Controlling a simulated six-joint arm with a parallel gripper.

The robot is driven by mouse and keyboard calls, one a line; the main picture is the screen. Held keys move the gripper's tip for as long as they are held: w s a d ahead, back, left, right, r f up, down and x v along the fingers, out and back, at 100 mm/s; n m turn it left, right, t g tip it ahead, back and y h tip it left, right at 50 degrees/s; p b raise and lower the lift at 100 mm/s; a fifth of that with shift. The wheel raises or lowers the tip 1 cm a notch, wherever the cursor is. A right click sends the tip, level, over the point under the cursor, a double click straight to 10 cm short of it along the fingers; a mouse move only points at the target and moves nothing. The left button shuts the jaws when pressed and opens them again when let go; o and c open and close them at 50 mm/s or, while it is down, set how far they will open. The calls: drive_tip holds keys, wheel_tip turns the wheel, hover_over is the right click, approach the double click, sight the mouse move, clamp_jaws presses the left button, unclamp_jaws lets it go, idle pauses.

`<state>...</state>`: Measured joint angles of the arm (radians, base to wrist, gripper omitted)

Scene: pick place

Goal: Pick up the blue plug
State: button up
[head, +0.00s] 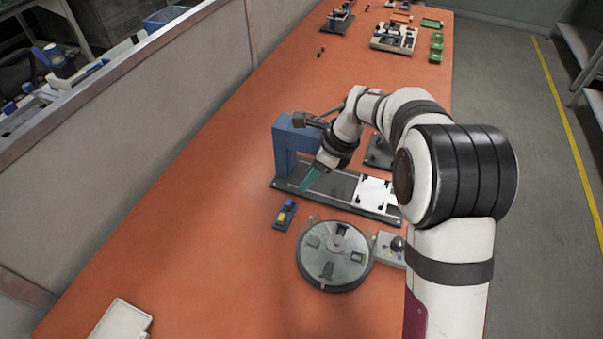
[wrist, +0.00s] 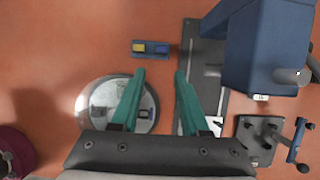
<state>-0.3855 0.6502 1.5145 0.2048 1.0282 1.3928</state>
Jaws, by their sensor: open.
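The blue plug (head: 290,203) sits at the far end of a small dark block, with a yellow piece (head: 282,216) beside it. In the wrist view the blue plug (wrist: 161,48) is at the block's right end and the yellow piece (wrist: 138,47) at its left. My gripper (head: 308,182) has teal fingers pointing down, above the base of the blue press and apart from the plug. In the wrist view my gripper (wrist: 160,73) is open, with nothing between the fingertips; the plug appears just beyond them.
A tall blue press (head: 286,145) stands beside the plug block, on a dark base with a white plate (head: 374,194). A round grey turntable (head: 335,258) and a small control box (head: 391,248) are nearer. The orange table left of the block is clear.

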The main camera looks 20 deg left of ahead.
sight(289, 202)
drive_tip(key=x, duration=1.3)
drive_tip(key=shift+w, duration=0.15)
clamp_jaws()
